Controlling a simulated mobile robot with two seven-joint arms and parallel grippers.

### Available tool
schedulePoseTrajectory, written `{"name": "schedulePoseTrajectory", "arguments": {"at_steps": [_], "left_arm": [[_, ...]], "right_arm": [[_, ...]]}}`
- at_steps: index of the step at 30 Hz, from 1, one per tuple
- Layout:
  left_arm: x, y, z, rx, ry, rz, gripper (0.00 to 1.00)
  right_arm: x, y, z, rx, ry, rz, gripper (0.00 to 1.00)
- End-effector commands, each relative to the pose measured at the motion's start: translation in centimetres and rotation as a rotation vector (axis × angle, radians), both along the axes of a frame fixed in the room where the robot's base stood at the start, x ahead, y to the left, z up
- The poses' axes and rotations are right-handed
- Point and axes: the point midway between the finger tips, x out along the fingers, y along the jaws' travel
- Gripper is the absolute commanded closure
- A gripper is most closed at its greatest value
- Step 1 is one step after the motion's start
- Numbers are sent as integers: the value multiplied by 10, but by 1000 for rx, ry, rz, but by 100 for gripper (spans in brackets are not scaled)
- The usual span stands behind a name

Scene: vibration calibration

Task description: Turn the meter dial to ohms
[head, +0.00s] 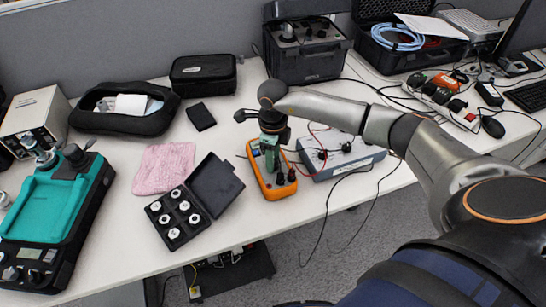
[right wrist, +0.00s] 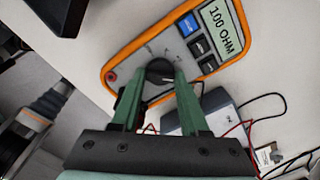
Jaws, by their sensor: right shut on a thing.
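The orange meter (head: 265,184) lies on the table in the head view, left of a grey box. In the right wrist view the meter (right wrist: 144,50) shows its screen (right wrist: 221,25), which reads "100 OHM". Its round black dial (right wrist: 159,70) sits between the fingertips of my right gripper (right wrist: 159,78). The green fingers are shut on the dial. In the head view my right gripper (head: 271,152) reaches down over the meter from above and hides part of its face. My left gripper is not in view.
A grey box (head: 345,158) with leads stands right of the meter. An open black case (head: 215,185) with several metal pieces lies to its left, by a pink cloth (head: 164,168). A teal-topped device (head: 45,205) stands far left. Loose cables hang over the table's front edge.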

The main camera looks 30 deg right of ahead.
Motion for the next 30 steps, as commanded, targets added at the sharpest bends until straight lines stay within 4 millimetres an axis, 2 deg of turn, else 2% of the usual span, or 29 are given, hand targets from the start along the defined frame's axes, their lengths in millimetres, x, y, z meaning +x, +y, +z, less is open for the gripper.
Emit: {"name": "schedulePoseTrajectory", "arguments": {"at_steps": [8, 9, 17, 25, 30], "left_arm": [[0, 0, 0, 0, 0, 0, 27], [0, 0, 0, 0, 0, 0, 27], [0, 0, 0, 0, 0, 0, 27], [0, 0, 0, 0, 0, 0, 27], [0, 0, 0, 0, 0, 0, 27]], "right_arm": [[0, -1, 1, -1, -1, -1, 100], [0, -1, 1, -1, -1, -1, 55], [0, 0, 0, -1, -1, 0, 26], [0, 0, 2, 0, -1, 0, 26], [1, 0, 20, 1, -4, 0, 26]]}}
